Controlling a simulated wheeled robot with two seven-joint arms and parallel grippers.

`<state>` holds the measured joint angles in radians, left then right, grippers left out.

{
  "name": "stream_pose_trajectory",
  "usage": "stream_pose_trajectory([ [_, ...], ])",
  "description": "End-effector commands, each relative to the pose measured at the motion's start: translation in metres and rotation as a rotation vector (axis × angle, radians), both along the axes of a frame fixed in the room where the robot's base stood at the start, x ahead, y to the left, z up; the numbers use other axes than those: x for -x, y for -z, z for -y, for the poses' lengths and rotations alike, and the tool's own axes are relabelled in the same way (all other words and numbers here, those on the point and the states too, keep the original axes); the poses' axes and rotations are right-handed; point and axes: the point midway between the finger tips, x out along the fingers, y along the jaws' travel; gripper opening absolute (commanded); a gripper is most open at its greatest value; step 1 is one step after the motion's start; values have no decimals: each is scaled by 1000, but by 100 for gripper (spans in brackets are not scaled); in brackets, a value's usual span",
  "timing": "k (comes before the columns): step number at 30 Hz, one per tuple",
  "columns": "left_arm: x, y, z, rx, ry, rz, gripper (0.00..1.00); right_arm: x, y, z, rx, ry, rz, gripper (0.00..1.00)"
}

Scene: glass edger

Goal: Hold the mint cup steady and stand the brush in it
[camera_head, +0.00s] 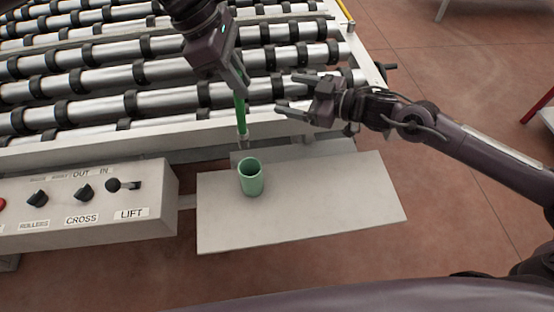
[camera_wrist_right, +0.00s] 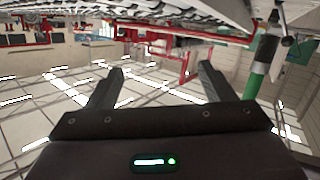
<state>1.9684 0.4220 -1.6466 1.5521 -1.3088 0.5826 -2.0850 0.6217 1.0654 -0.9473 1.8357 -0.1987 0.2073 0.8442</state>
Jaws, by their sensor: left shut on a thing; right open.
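The mint cup (camera_head: 251,180) stands upright on the pale shelf (camera_head: 330,205), its open mouth up. My left gripper (camera_head: 241,88) is above it, shut on the green brush (camera_head: 240,112). The brush hangs nearly upright, its pale tip just above and slightly left of the cup's mouth, apart from it. My right gripper (camera_head: 288,93) is open and empty, to the right of the brush and above the cup. In the right wrist view its two fingers (camera_wrist_right: 158,85) are spread with nothing between them. A green and grey upright shape shows at right there; I cannot tell which thing it is.
The roller conveyor (camera_head: 150,100) lies behind the shelf. A control box (camera_head: 90,205) with several knobs stands to the left of the shelf. The right part of the shelf is bare. Open floor (camera_head: 460,70) lies to the right.

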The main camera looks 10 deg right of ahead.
Motion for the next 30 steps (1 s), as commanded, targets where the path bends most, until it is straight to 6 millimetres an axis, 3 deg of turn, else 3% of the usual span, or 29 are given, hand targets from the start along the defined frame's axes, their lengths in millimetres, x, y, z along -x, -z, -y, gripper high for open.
stream_pose_trajectory([
  [1, 0, 0, 0, 0, 0, 0, 0, 20, 16, -15, 7, -40, -48, 76],
  [6, 0, 0, 0, 0, 0, 0, 0, 71, 66, -43, 42, -126, -176, 76],
  [12, 0, 0, 0, 0, 0, 0, 0, 103, 96, -56, 67, -172, -250, 76],
  [20, 0, 0, 0, 0, 0, 0, 0, 108, 122, -58, 72, -179, -263, 76],
  [29, 0, 0, 0, 0, 0, 0, 0, 108, 181, -59, 72, -179, -261, 76],
  [30, 0, 0, 0, 0, 0, 0, 0, 105, 183, -66, 69, -182, -256, 76],
])
